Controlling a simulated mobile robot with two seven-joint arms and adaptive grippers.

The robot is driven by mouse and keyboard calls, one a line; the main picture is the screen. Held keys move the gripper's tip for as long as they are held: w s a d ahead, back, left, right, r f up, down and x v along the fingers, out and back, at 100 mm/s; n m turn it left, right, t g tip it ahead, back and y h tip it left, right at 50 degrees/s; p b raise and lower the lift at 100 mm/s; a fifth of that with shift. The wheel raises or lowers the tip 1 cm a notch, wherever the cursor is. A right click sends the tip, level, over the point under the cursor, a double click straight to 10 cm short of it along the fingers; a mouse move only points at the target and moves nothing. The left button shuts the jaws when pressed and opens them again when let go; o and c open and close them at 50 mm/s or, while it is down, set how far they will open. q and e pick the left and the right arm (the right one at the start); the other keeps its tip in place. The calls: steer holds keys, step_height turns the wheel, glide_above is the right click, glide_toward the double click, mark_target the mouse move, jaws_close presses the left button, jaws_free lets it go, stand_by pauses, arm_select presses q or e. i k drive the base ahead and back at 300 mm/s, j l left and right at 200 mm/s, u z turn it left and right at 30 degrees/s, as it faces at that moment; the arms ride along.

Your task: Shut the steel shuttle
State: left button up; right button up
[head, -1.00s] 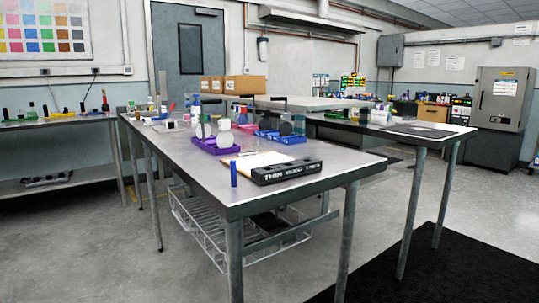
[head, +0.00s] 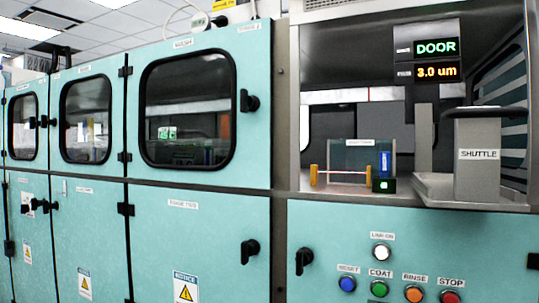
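The steel shuttle (head: 478,160) stands in the open bay at the right of the teal machine in the head view. It is a grey steel block with a "SHUTTLE" label, a wide flat top and a grey tray or base under it. Whether it is open or shut I cannot tell. Neither of my grippers is in view.
A "DOOR / 3.0 um" display (head: 430,60) hangs above the bay. A clear box (head: 362,158) with orange posts and a blue item stands left of the shuttle. Below are buttons, including a red stop button (head: 450,297). Windowed teal doors (head: 200,105) with black handles line the left.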

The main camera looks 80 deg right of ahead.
mark_target(474, 183)
steer(key=i+j+z, duration=0.1)
steer(key=z, duration=0.3)
steer(key=i+j+z, duration=0.1)
steer(key=z, duration=0.35)
steer(key=j+z, duration=0.1)
steer(key=z, duration=0.3)
steer(key=i+j+z, duration=0.1)
steer(key=z, duration=0.3)
steer(key=j, duration=0.1)
